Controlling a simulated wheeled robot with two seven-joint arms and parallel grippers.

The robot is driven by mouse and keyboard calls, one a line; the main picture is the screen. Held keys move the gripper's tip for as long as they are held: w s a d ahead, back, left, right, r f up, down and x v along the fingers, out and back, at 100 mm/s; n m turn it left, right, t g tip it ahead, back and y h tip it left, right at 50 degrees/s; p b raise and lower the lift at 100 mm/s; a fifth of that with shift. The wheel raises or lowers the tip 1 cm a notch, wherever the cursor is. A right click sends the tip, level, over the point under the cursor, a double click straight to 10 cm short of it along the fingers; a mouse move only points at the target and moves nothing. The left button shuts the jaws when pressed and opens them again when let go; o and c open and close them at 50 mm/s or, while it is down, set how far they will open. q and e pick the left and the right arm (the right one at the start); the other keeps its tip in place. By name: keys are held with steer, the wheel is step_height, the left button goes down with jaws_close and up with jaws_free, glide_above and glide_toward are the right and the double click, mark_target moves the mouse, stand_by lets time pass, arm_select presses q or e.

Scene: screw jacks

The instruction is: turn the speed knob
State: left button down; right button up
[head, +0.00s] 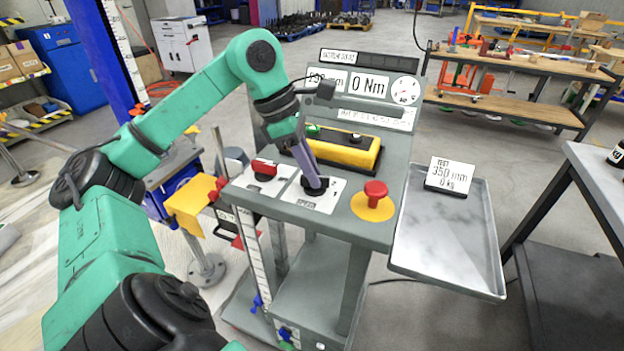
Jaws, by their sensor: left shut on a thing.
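The speed knob (314,189) is a dark round knob on a white plate marked SPEED, on the sloped top of a grey control console (350,226). My left gripper (312,178) reaches down from above and is shut on the knob, hiding part of it. The knob's pointer and exact setting are too hidden to tell. My right gripper is not in view.
A red switch (264,167) sits left of the knob, and a red mushroom button (375,190) on yellow sits right. Behind is a yellow box (345,150) with buttons. A display reads 0 Nm (369,85). A metal tray (448,238) holds a sign (450,177).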

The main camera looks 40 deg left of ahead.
arm_select(q)
steer(key=n+b, duration=0.1)
steer(key=n, duration=0.1)
steer(key=shift+f+n+t+y+b, duration=0.1)
steer(key=shift+n+t+y+b, duration=0.2)
steer(key=shift+t+y, duration=0.1)
steer(key=shift+s+n+t+y+b, duration=0.1)
steer(key=shift+n+t+y+b, duration=0.25)
steer(key=shift+n, duration=1.05)
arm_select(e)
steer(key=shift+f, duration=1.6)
arm_select(q)
steer(key=c, duration=0.8)
jaws_free()
steer(key=shift+c, duration=0.2)
steer(key=shift+r, duration=0.2)
steer(key=p+v, duration=0.2)
steer(key=v, duration=1.2)
steer(key=shift+r, duration=0.2)
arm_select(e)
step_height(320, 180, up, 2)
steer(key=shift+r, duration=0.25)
arm_select(q)
steer(key=shift+d, duration=0.1)
